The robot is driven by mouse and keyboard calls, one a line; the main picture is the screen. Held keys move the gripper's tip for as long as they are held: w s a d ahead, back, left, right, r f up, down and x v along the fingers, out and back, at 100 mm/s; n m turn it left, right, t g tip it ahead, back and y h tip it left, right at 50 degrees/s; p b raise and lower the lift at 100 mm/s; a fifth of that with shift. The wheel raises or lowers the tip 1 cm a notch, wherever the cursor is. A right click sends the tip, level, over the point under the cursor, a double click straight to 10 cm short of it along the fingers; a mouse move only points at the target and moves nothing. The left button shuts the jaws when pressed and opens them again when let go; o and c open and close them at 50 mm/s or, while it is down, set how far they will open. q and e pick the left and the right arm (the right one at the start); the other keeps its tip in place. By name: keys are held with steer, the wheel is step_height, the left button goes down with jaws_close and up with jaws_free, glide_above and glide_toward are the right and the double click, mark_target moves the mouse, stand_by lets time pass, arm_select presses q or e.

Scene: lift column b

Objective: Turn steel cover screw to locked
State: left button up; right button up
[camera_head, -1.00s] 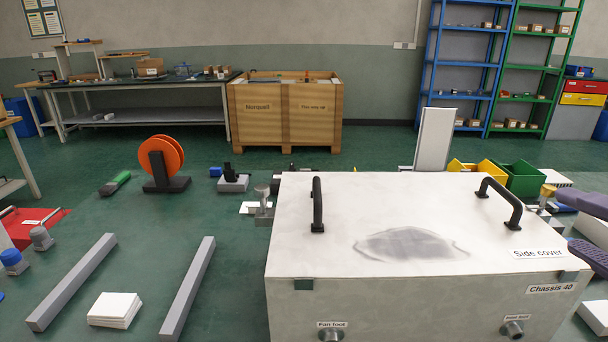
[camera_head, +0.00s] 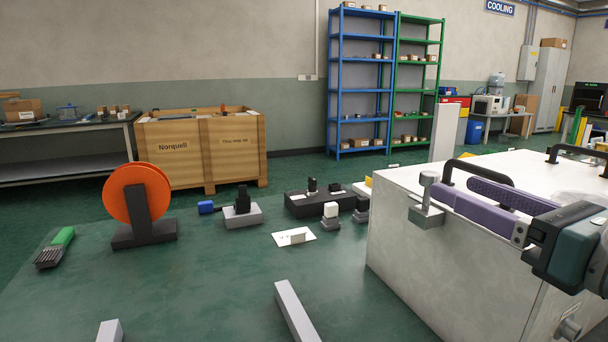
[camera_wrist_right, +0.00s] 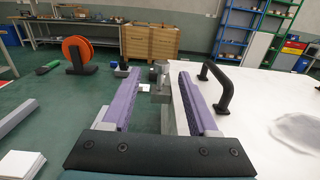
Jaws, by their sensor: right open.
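The steel cover screw (camera_head: 428,180) is a grey knob on a small bracket at the left edge of the white chassis (camera_head: 400,250). It also shows in the right wrist view (camera_wrist_right: 159,68), between the lines of the two fingers near their tips. My right gripper (camera_head: 452,190) reaches in from the right with purple fingers, level with the screw. In the wrist view the right gripper (camera_wrist_right: 157,78) is open and nothing is held. Whether a finger touches the screw, and how far it is turned, I cannot tell. My left gripper is not in view.
A black cover handle (camera_head: 478,165) stands close beside the right fingers, and a second handle (camera_head: 575,152) is farther right. A white upright panel (camera_head: 444,132) stands behind the chassis.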

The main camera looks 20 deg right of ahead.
mark_target(423, 172)
steer(key=w, duration=0.9)
steer(key=shift+w+a+p, duration=0.25)
steer(key=shift+w+p, duration=0.1)
steer(key=shift+w, duration=0.05)
steer(key=shift+c, duration=0.4)
jaws_close()
